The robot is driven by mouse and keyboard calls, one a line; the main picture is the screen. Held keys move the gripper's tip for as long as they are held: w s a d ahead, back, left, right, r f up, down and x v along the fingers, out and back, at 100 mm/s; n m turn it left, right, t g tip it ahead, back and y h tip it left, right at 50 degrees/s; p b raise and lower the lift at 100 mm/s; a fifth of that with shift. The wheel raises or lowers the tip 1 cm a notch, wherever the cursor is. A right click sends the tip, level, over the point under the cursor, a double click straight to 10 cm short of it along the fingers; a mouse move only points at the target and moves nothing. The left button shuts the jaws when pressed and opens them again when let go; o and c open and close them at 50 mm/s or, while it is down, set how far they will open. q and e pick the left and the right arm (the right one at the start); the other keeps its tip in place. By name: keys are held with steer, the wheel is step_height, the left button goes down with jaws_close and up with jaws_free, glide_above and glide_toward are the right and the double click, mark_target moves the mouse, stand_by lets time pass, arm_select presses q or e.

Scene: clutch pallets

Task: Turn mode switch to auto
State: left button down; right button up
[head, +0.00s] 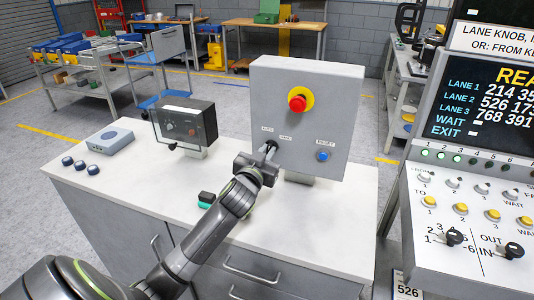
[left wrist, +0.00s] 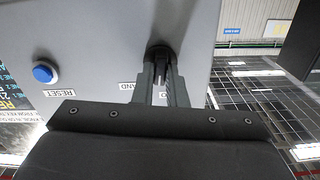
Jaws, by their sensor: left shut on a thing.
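The mode switch (left wrist: 159,52) is a dark knob on the face of a grey control box (head: 264,85). AUTO and HAND labels are beside it in the head view. My left gripper (head: 268,153) reaches the switch from the front, and its two fingers close around the knob in the left wrist view (left wrist: 162,78). The gripper covers most of the knob in the head view, so the pointer's direction cannot be told. A blue RESET button (head: 323,155) sits to the right of the switch, and a red emergency stop (head: 297,103) on a yellow disc is above. My right gripper is out of view.
The box stands on a white-topped cabinet (head: 130,179). A dark meter box (head: 185,123), a grey-blue box (head: 110,142) and several dark knobs stand to the left. A green-and-black item (head: 205,199) lies near my arm. A lane console (head: 470,205) stands at the right.

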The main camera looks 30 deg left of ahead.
arm_select(q)
steer(key=shift+f+n, duration=0.1)
steer(key=shift+n, duration=0.8)
steer(key=c, duration=1.5)
jaws_free()
steer(key=shift+o, duration=0.2)
steer(key=b+v, duration=0.3)
steer(key=v, duration=1.4)
steer(key=shift+s, duration=0.2)
steer(key=shift+d, duration=0.1)
